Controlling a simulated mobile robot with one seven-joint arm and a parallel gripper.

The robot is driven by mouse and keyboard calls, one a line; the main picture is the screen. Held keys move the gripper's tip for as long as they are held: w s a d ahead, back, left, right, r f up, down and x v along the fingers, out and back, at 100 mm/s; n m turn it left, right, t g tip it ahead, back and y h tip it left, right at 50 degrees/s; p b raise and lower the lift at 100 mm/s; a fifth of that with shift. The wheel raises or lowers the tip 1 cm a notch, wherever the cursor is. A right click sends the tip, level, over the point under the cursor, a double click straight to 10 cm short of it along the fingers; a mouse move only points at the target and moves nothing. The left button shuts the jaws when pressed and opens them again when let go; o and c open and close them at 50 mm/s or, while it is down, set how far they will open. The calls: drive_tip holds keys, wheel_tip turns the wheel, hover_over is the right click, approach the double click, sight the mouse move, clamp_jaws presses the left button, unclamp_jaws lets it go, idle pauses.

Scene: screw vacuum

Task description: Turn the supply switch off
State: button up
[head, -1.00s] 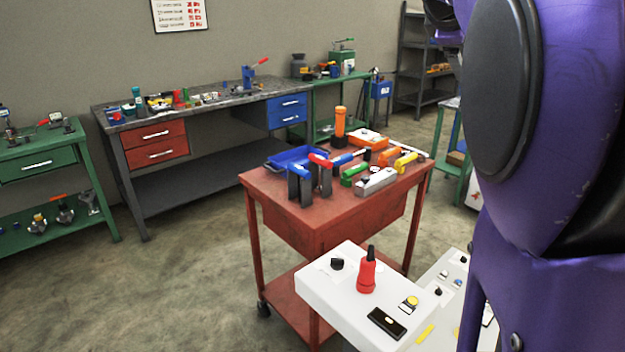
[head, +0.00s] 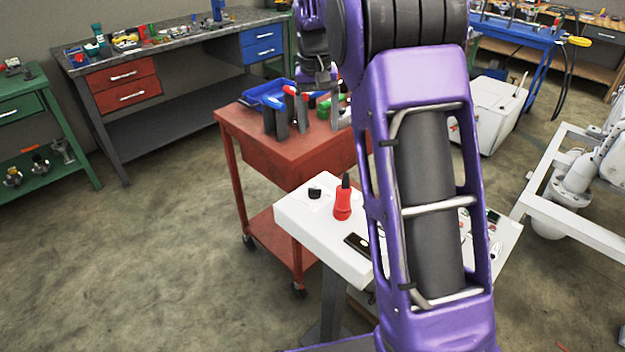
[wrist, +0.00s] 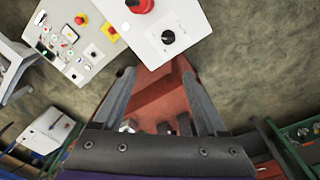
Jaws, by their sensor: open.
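A white control box (head: 325,232) stands in front of the red cart. It carries a black rotary knob (head: 314,193), a tall red piece with a black top (head: 343,200) and a black rectangular piece (head: 357,243). I cannot tell which control is the supply switch. In the wrist view the knob (wrist: 168,37) sits on a white plate, with the red piece (wrist: 140,5) cut by the top edge. My gripper (wrist: 155,68) is open and empty, its fingers apart from the knob, which appears beyond their tips. My arm hides the right part of the box in the head view.
A second panel (wrist: 75,45) with several small buttons and lights adjoins the box. The red cart (head: 285,160) behind holds a blue tray (head: 268,96) and several tools. Benches line the wall. Open floor (head: 150,250) lies to the left.

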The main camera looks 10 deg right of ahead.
drive_tip(key=f, duration=0.1)
drive_tip(key=b, duration=0.3)
approach(315, 188)
drive_tip(key=shift+m+y, duration=0.3)
drive_tip(key=f, duration=0.8)
drive_tip(key=shift+w+d+f, duration=0.15)
drive_tip(key=shift+d+f, duration=0.05)
drive_tip(key=shift+f, duration=0.1)
clamp_jaws()
